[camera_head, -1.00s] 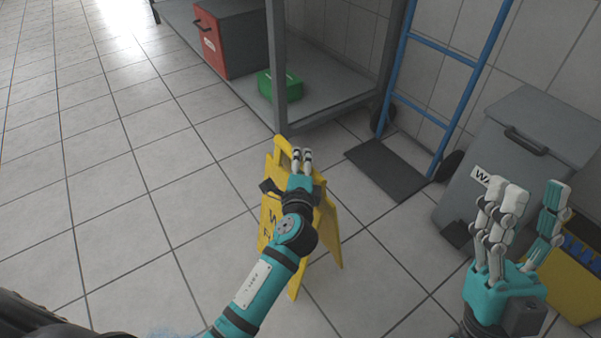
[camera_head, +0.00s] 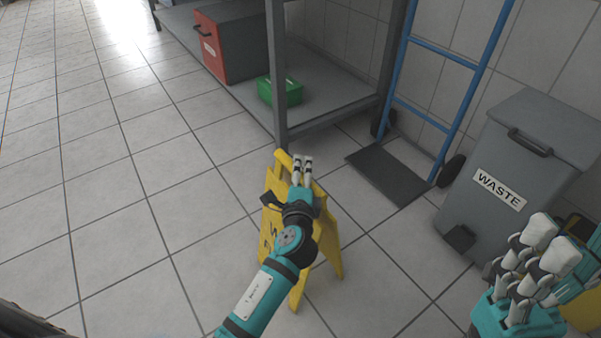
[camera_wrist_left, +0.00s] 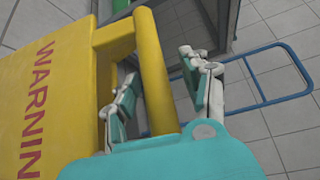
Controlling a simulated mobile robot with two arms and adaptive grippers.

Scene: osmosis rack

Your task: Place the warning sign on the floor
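The yellow warning sign (camera_head: 330,240) stands upright on the tiled floor with its legs spread, partly hidden behind my left forearm. In the left wrist view, its lettered panel (camera_wrist_left: 45,90) fills the left side, and its handle (camera_wrist_left: 155,75) runs between the fingers of my left gripper (camera_wrist_left: 160,85). A gap shows between the handle and the right-hand fingers, so the gripper is open around it. In the head view, my left gripper (camera_head: 302,170) is at the top of the sign. My right gripper (camera_head: 540,265) is open and empty at the lower right.
A grey rack (camera_head: 280,95) stands just behind the sign, holding a red-fronted box (camera_head: 225,45) and a green box (camera_head: 280,90). A blue hand truck (camera_head: 455,125) and a grey waste bin (camera_head: 530,160) stand to the right. The floor (camera_head: 130,220) to the left is clear.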

